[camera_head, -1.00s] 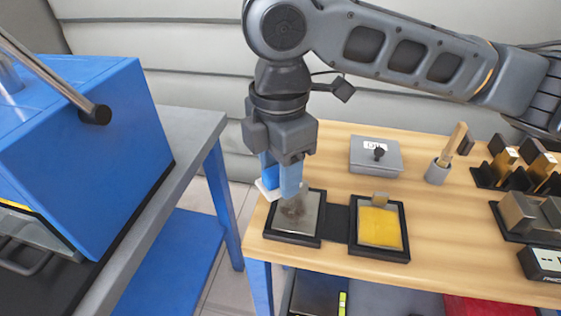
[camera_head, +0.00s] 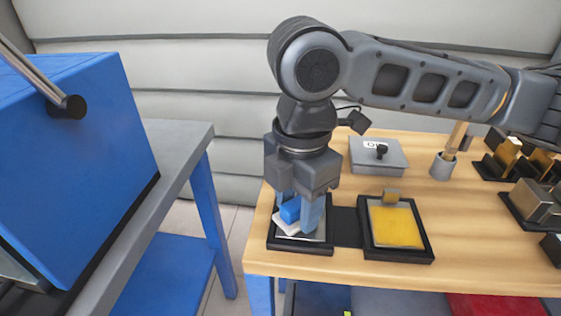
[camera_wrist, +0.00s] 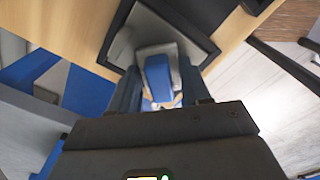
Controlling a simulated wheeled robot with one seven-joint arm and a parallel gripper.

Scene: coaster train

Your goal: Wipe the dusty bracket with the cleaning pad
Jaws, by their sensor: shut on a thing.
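My gripper (camera_head: 300,212) is shut on the cleaning pad, a blue block (camera_head: 290,211) with a white underside (camera_head: 285,224). The pad is down over the left framed plate (camera_head: 313,240) on the wooden bench and appears to touch it. The pad also shows between the fingers in the wrist view (camera_wrist: 158,75), above the grey plate in its black frame (camera_wrist: 205,30). This plate seems to be the dusty bracket; the pad and fingers hide most of its surface, so I cannot tell how much dust is on it.
A second black frame with a yellow plate (camera_head: 397,226) lies just right. Behind are a grey lidded box (camera_head: 378,158) and a cup with a wooden handle (camera_head: 442,167). Dark racks (camera_head: 505,163) stand at the right. A blue machine (camera_head: 85,150) sits on a grey-topped table at left.

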